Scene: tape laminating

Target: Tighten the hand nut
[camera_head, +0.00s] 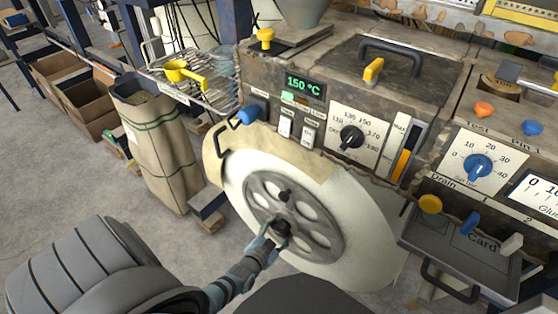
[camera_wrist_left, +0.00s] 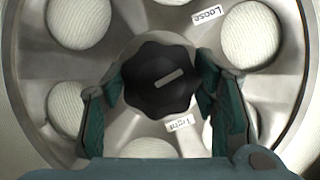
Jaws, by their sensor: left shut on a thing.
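The hand nut (camera_wrist_left: 160,77) is a black lobed knob with a light mark, at the centre of a grey metal wheel hub (camera_wrist_left: 108,22) in the left wrist view. Labels reading "Loose" and "Tight" sit on the hub to its upper right and below it. In the head view the nut (camera_head: 283,229) is partly covered by my left gripper (camera_head: 270,240). My left gripper's green fingers (camera_wrist_left: 160,95) are shut on the nut from both sides. The hub holds a large white tape roll (camera_head: 345,225). My right gripper does not show.
A machine with a 150 °C display (camera_head: 305,85) and dials stands behind the roll. A tray with a black handle (camera_head: 450,283) juts out at the right. A brown sack (camera_head: 155,150) and cardboard boxes (camera_head: 75,95) stand on the floor at left.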

